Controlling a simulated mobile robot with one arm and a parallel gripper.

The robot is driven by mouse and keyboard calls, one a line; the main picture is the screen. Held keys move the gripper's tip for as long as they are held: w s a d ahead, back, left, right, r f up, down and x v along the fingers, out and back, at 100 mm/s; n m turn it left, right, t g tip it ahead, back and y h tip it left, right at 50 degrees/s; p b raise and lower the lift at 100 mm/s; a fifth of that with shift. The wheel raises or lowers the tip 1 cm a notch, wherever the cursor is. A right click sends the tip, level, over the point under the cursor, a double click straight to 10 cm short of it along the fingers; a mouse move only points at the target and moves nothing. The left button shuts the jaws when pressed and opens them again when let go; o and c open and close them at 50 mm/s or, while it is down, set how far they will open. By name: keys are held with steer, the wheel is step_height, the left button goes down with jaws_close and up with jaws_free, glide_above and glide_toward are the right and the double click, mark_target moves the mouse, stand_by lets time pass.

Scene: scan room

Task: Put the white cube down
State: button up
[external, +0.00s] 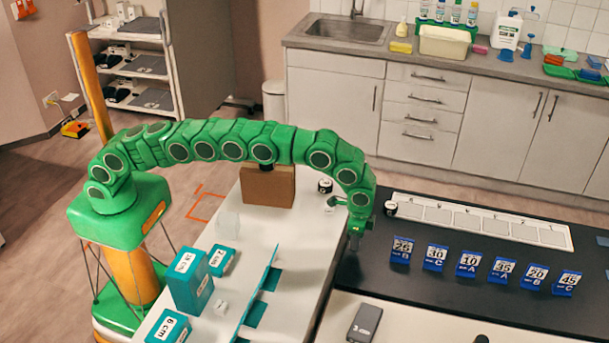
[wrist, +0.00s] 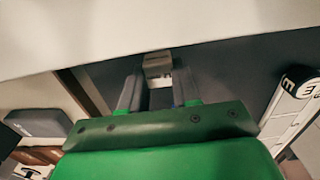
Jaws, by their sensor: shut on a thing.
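My gripper (external: 354,243) hangs at the end of the green arm, pointing down near the left edge of the black mat. In the wrist view its two grey fingers (wrist: 160,92) are closed on a small pale grey block, which I take to be the white cube (wrist: 158,66) in shade. The held cube cannot be made out in the external view. I cannot tell whether it touches the surface below.
The black mat (external: 400,272) carries a row of blue number cards (external: 467,264) and a white numbered strip (external: 480,222). A brown box (external: 267,186), teal boxes (external: 190,280) and a teal divider (external: 262,292) stand on the white table (external: 297,262). A dark grey device (external: 365,322) lies in front.

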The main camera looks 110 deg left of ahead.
steer(key=shift+f, duration=1.8)
steer(key=o, duration=1)
steer(key=shift+f, duration=0.1)
